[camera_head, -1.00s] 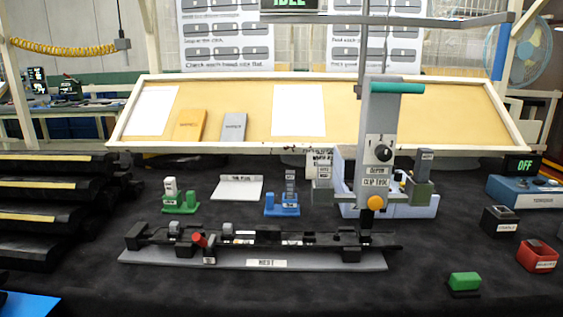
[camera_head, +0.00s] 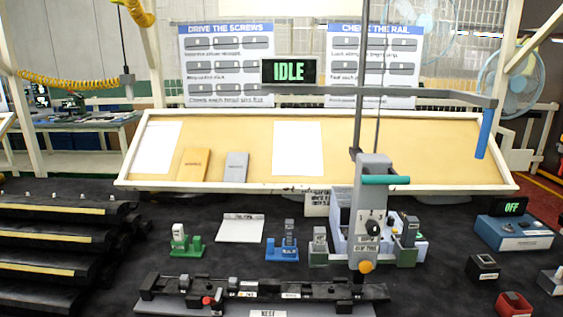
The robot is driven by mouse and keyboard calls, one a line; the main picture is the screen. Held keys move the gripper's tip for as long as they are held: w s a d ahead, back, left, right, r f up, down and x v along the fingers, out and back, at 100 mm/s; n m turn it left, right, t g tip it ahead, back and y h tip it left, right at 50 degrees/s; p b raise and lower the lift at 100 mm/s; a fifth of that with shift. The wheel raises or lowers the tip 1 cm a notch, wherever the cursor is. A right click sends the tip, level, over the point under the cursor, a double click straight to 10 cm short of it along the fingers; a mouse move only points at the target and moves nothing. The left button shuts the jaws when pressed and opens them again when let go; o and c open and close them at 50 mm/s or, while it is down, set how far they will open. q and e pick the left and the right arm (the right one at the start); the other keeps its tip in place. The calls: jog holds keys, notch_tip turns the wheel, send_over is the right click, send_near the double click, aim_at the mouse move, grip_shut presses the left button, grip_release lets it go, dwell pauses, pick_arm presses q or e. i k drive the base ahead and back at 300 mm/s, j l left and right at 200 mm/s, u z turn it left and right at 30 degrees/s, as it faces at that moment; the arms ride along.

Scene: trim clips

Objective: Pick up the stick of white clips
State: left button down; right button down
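A short upright stick of pale, whitish clips (camera_head: 179,234) stands in a green holder (camera_head: 187,250) at the left middle of the dark table. To its right, a stack of grey clips (camera_head: 290,231) stands in a blue holder (camera_head: 282,254). Two more green-based holders stand further right, one with a light grey piece (camera_head: 319,236) and one with a dark grey piece (camera_head: 410,229). The labels are too small to read. Neither of my grippers is in view, and nothing is seen touching the whitish stick.
A black rail (camera_head: 262,289) lies in the nest at the front. A grey tool with a teal handle (camera_head: 371,205) hangs over its right part, before a pale blue bin (camera_head: 421,245). Black rails are stacked at left. A white plate (camera_head: 240,229) lies between the holders.

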aim_at(411, 223)
jog(key=k+j+u, duration=0.15)
jog(key=j, duration=0.2)
jog(key=k+j+u, duration=0.15)
jog(key=j, duration=0.15)
jog(key=j+u, duration=0.15)
jog(key=j, duration=0.2)
jog(key=k+z, duration=0.5)
jog(key=z, duration=0.2)
jog(key=i+j+z, duration=0.1)
jog(key=i+z, duration=0.15)
jog(key=z, duration=0.2)
jog(key=i+j+z, duration=0.2)
jog(key=z, duration=0.25)
